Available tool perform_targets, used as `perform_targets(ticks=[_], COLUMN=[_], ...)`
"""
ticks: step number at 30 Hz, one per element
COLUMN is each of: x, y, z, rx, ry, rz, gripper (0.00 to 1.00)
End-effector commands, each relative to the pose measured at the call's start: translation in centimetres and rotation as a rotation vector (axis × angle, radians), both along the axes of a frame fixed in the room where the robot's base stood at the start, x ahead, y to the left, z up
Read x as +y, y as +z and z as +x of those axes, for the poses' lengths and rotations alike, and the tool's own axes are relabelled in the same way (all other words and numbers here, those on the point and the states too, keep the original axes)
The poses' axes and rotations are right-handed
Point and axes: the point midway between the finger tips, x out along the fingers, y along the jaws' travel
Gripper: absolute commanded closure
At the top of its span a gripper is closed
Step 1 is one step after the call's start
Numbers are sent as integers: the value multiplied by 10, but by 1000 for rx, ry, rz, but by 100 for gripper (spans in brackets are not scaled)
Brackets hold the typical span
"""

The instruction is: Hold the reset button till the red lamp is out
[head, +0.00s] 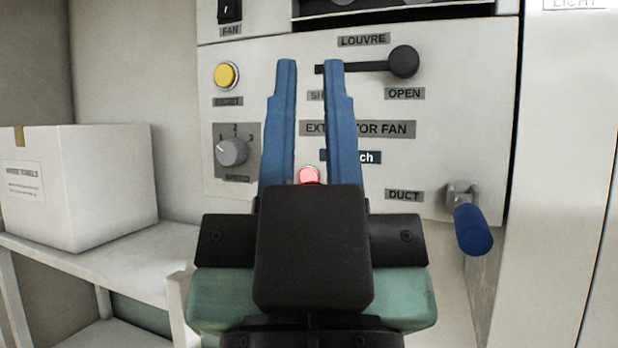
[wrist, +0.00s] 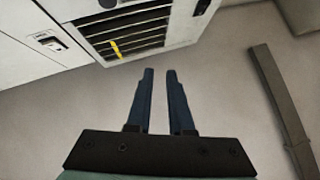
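The extractor fan panel (head: 470,120) fills the middle of the head view. A round yellow button (head: 227,75) sits at its upper left; the label under it is too blurred to read. A red lamp (head: 309,174) low on the panel looks lit and shows between my fingers, its lower edge hidden by my gripper body. My gripper (head: 310,64) is open and empty, its blue fingers pointing up in front of the panel, to the right of the yellow button and apart from it. The fingers also show open in the wrist view (wrist: 160,75).
Around are the speed knob (head: 232,151), fan switch (head: 230,10), black louvre lever (head: 404,61) and blue duct handle (head: 473,228), which sticks out. A white box (head: 75,190) stands on a shelf (head: 130,262) at left. The wrist view shows a grille (wrist: 125,30) with a yellow strip.

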Motion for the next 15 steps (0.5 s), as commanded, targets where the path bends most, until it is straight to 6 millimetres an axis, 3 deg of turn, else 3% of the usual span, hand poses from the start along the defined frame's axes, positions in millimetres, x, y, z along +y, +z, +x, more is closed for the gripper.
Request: perform_targets(ticks=[3,15], x=[0,0], y=[0,0], z=[0,0], rx=[0,0], ry=[0,0], rz=[0,0], gripper=[100,100])
